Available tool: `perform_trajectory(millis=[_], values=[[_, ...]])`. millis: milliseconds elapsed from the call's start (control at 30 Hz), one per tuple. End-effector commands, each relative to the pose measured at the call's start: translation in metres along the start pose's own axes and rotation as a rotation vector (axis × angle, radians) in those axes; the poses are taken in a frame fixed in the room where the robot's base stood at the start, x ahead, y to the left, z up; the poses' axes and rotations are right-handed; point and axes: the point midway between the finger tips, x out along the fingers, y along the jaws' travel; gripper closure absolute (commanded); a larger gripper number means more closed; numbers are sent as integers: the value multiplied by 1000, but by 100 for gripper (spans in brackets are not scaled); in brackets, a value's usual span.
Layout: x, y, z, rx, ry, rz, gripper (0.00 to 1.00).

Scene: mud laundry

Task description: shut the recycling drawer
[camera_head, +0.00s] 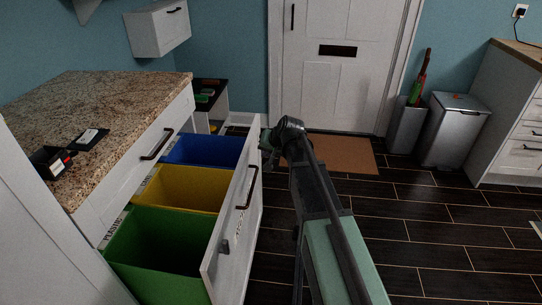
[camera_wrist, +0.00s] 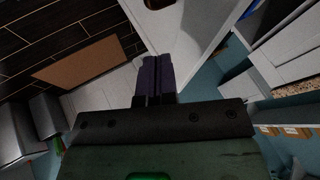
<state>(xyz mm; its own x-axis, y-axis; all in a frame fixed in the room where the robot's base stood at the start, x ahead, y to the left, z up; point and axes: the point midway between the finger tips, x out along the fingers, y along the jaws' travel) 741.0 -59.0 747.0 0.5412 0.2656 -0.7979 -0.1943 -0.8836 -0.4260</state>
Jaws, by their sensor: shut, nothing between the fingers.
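The recycling drawer (camera_head: 238,215) stands pulled out from under the granite-topped counter. Its white front has a dark bar handle (camera_head: 249,187). Inside sit a blue bin (camera_head: 200,149), a yellow bin (camera_head: 180,186) and a green bin (camera_head: 160,245). My gripper (camera_head: 267,141) is at the far upper end of the drawer front, and my own arm partly hides it. In the wrist view my gripper (camera_wrist: 155,68) is shut and empty, its dark fingers pointing toward a white panel (camera_wrist: 188,30), likely the drawer front. I cannot tell whether they touch it.
A closed upper drawer (camera_head: 140,165) sits above the bins. The granite counter (camera_head: 95,105) holds small dark items. A brown doormat (camera_head: 340,152) lies before the white door (camera_head: 330,85). Grey bins (camera_head: 452,132) stand at right. The dark floor (camera_head: 440,225) right of the drawer is clear.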

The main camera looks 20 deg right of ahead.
Motion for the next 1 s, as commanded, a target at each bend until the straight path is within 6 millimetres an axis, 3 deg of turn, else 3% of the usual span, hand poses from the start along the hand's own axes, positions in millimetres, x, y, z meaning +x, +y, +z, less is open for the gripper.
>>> perform_trajectory(millis=[33,133,200,400,1000], values=[[20,4,3,-1,0,0,100],[40,3,2,-1,0,1,100],[36,-15,0,-3,-2,-1,100],[45,-33,0,-1,-1,1,100],[47,-34,-4,9,4,6,100]])
